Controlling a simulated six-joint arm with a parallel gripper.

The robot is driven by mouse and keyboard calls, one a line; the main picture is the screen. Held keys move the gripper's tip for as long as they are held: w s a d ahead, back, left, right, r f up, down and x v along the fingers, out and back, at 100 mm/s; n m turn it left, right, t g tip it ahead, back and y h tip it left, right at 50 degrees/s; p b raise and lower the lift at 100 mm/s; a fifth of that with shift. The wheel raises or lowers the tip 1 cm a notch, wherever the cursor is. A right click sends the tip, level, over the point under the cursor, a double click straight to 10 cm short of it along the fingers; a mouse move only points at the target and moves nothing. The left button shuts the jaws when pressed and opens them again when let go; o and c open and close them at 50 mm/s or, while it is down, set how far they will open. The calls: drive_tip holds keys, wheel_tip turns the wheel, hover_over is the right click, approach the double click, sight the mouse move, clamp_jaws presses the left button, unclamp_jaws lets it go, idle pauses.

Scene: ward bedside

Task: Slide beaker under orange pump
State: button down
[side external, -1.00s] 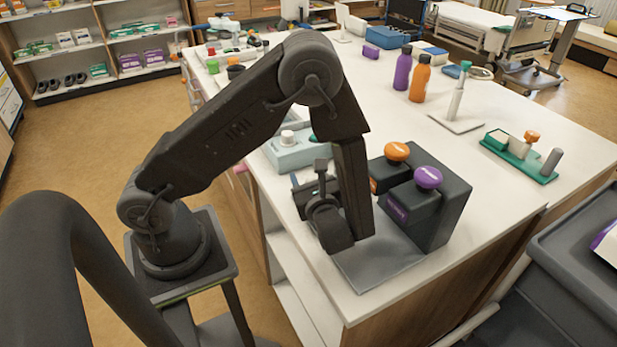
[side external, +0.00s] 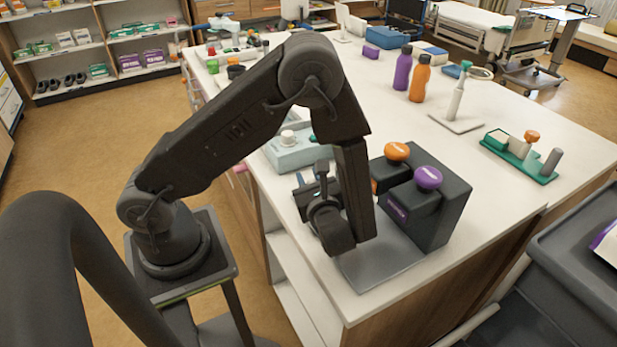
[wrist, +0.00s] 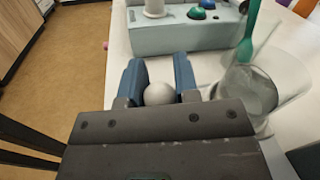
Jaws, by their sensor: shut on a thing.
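The orange pump (side external: 397,152) stands beside the purple pump (side external: 428,177) on a dark dispenser block (side external: 445,205) in the side view. A grey plate (side external: 380,262) lies before the block. My gripper (side external: 305,190) is low over the counter, left of the dispenser, partly hidden by my arm. In the wrist view its blue fingers (wrist: 158,66) are shut around a pale round thing (wrist: 158,94) that I cannot identify. A clear beaker (wrist: 248,92) shows right of the fingers, partly behind the gripper body. I cannot see it in the side view.
A light blue device (side external: 298,150) with a white knob stands behind my gripper. A green utensil (wrist: 252,32) shows near the beaker. Purple (side external: 402,70) and orange (side external: 420,80) bottles stand farther back. A green tray (side external: 520,162) is right. The counter's front edge is close.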

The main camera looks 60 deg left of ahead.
drive_tip(key=d, duration=1)
drive_tip(key=shift+d, duration=0.3)
drive_tip(key=c, duration=0.9)
unclamp_jaws()
drive_tip(key=shift+o, duration=0.2)
drive_tip(key=s+d, duration=0.1)
drive_tip(key=d, duration=0.8)
drive_tip(key=s+d, duration=0.1)
drive_tip(key=d, duration=0.3)
drive_tip(key=shift+s+d, duration=0.25)
drive_tip(key=shift+s, duration=0.1)
